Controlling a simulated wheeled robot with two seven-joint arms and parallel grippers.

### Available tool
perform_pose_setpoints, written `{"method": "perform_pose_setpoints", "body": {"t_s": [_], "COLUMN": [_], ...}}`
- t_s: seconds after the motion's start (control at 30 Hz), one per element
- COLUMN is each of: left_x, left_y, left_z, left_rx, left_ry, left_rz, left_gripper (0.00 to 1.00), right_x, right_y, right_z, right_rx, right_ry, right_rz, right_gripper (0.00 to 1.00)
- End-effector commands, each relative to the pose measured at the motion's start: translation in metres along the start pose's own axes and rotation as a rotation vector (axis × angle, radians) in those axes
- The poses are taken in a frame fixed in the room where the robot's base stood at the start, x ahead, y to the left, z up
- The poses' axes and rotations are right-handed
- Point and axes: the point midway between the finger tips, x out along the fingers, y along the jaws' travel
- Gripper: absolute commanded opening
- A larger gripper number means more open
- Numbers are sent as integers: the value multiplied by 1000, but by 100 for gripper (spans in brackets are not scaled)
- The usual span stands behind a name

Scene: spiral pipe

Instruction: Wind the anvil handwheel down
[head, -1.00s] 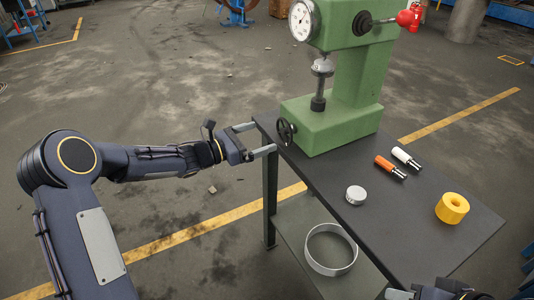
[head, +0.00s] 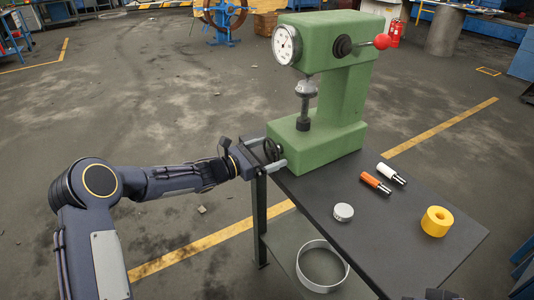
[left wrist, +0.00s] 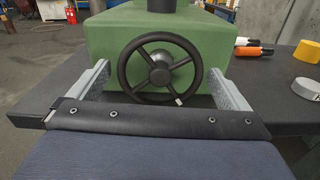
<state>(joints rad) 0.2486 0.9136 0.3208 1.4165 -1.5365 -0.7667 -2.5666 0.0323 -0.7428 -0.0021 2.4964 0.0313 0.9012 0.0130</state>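The black anvil handwheel (head: 271,150) is on the left face of the green press base (head: 318,143). In the left wrist view the spoked handwheel (left wrist: 160,68) faces me, with a small pale knob low on its rim. My left gripper (head: 275,153) is open, its two fingers on either side of the wheel; in the left wrist view (left wrist: 158,88) gaps show between the fingers and the rim. The anvil post (head: 304,104) stands on the base under the gauge. My right gripper (head: 433,295) shows only partly at the bottom edge.
A metal hoop (head: 322,267) lies on the shelf below. The floor left of the table is clear.

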Motion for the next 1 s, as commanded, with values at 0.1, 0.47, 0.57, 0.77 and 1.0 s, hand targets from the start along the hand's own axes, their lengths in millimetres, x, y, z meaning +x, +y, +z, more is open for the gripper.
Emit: {"method": "perform_pose_setpoints", "body": {"t_s": [0.1, 0.47, 0.57, 0.77, 1.0], "left_x": [0, 0, 0, 0, 0], "left_y": [0, 0, 0, -1, -1], "left_z": [0, -1, -2, -4, -4], "left_rx": [0, -8, -30, -129, -312], "left_ry": [0, 0, -1, -1, -1], "left_rz": [0, 0, 0, 0, 0], "left_gripper": [82, 56, 56, 56, 56], "right_x": [0, 2, 7, 25, 43], "right_y": [0, 1, 3, 11, 20], "right_z": [0, 1, 4, 12, 22], "right_rx": [0, 0, 0, 0, 0], "right_ry": [0, 0, 0, 0, 0], "right_rz": [0, 0, 0, 0, 0], "right_gripper": [36, 36, 36, 36, 36]}}
